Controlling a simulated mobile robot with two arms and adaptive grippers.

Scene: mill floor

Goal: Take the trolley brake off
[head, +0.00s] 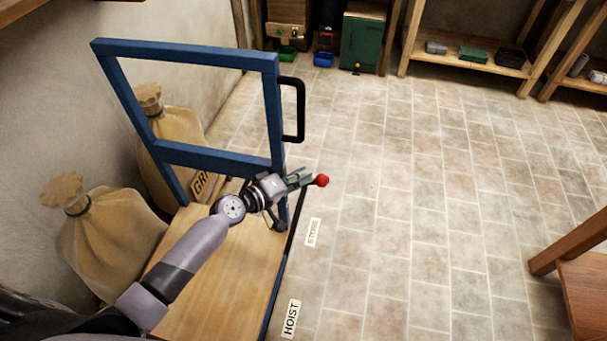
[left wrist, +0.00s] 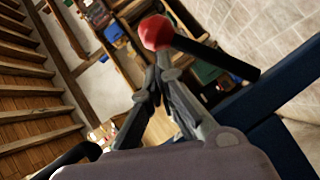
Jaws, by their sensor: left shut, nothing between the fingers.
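The trolley has a blue tubular frame (head: 200,155) and a wooden deck (head: 215,285), and stands at the left in the head view. A red ball knob (head: 321,180) shows at its right side, by the foot of the frame. In the left wrist view the red knob (left wrist: 157,33) sits on the end of a black lever (left wrist: 218,58). My left gripper (head: 305,177) is shut and empty, its fingertips close beside the knob. In the left wrist view its fingers (left wrist: 164,68) are together just below the knob; I cannot tell whether they touch it. My right gripper is not in view.
Tied sacks (head: 108,235) stand by the wall behind and beside the trolley. A black handle (head: 298,110) juts from the frame's right post. Floor labels lie right of the deck. Shelves and a green cabinet (head: 362,42) line the back. The tiled floor (head: 410,190) in the middle is clear.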

